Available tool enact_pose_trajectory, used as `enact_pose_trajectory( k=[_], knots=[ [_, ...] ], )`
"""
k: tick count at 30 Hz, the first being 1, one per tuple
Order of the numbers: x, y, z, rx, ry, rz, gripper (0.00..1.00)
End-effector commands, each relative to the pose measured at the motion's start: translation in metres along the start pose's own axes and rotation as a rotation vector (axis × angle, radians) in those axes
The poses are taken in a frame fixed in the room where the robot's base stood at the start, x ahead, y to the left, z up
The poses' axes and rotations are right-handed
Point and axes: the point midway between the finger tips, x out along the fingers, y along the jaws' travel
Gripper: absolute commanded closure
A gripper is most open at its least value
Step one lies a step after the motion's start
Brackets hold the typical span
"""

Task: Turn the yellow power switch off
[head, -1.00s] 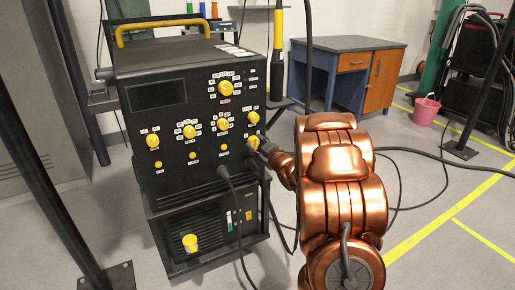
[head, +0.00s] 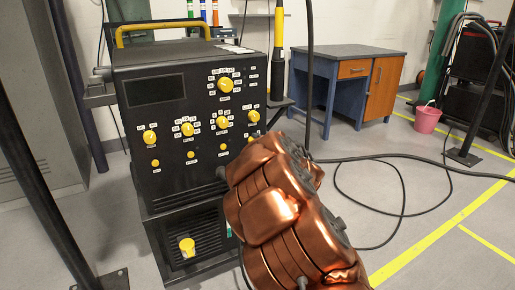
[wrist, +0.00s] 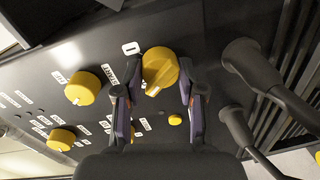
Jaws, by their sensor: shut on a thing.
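The yellow power switch (wrist: 160,68) is a round knob with a pale marker bar, on the black front panel (wrist: 225,70). In the wrist view it sits between the two fingers of my gripper (wrist: 160,75), which is shut on it. A white label with a 0-like mark (wrist: 130,47) is beside the knob. In the head view my copper arm (head: 275,205) hides the gripper and this knob, at the lower right of the black cabinet's panel (head: 165,190).
Other yellow knobs (wrist: 83,88) and a small yellow knob (wrist: 175,120) are close by. Black cable plugs (wrist: 250,65) stick out beside the fingers. A lower yellow knob (head: 188,246) is on the lower unit.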

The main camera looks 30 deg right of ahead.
Motion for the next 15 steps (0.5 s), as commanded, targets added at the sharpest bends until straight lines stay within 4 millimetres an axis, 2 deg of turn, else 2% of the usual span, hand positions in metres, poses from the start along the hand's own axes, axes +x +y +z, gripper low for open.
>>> enact_pose_trajectory(
  k=[6, 15],
  knots=[
    [0.0001, 0.0003, -0.0006, -0.086, -0.004, 0.002, 0.95],
    [0.0000, 0.0009, -0.0008, -0.125, -0.006, 0.002, 0.95]
  ],
)
